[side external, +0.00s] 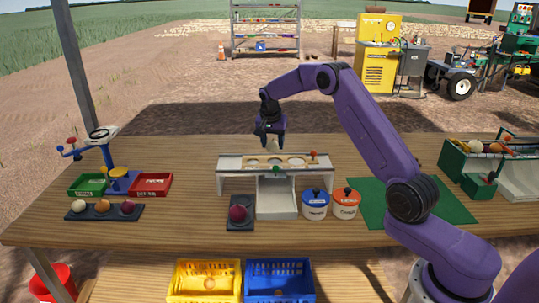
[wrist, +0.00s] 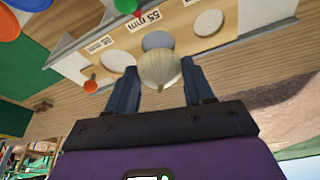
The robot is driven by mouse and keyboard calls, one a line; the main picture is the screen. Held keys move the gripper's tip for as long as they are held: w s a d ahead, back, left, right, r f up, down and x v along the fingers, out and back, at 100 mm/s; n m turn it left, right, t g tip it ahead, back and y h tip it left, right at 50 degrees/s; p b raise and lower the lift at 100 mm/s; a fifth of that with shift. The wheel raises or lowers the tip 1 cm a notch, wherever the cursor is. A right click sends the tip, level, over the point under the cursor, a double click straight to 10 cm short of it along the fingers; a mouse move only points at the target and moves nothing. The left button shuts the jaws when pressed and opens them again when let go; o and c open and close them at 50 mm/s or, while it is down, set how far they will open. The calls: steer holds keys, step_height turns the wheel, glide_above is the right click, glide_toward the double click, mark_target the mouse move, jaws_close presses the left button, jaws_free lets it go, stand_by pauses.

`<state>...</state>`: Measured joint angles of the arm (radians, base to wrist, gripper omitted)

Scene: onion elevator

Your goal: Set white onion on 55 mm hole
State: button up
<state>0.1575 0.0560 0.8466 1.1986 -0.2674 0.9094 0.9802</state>
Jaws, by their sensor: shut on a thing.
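My gripper (side external: 271,136) is shut on the white onion (wrist: 160,70), which sits between the two fingers in the wrist view. In the side view the pale onion (side external: 272,146) shows small below the fingers, just above the sizing board (side external: 297,160). The 55 mm hole (wrist: 157,41) is the middle hole, next to the printed "55 mm" label (wrist: 147,17). In the wrist view the onion covers the near edge of this hole. Whether it touches the board cannot be told.
Other holes flank it, one (wrist: 207,22) and another (wrist: 118,60). An orange-red knob (side external: 313,154) stands at the board's right end. Blue-lidded (side external: 315,203) and orange-lidded (side external: 345,202) pots stand in front. A red onion (side external: 238,212) lies on a dark tray, left of the chute.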

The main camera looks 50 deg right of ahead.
steer(key=shift+w+d+r+n, duration=0.1)
steer(key=shift+w+d+n, duration=0.15)
steer(key=shift+d, duration=0.3)
steer(key=shift+w+d+n, duration=0.15)
steer(key=shift+w+d, duration=0.1)
steer(key=shift+d, duration=0.25)
steer(key=shift+f, duration=3.2)
steer(key=o, duration=1.1)
steer(key=shift+o, duration=0.2)
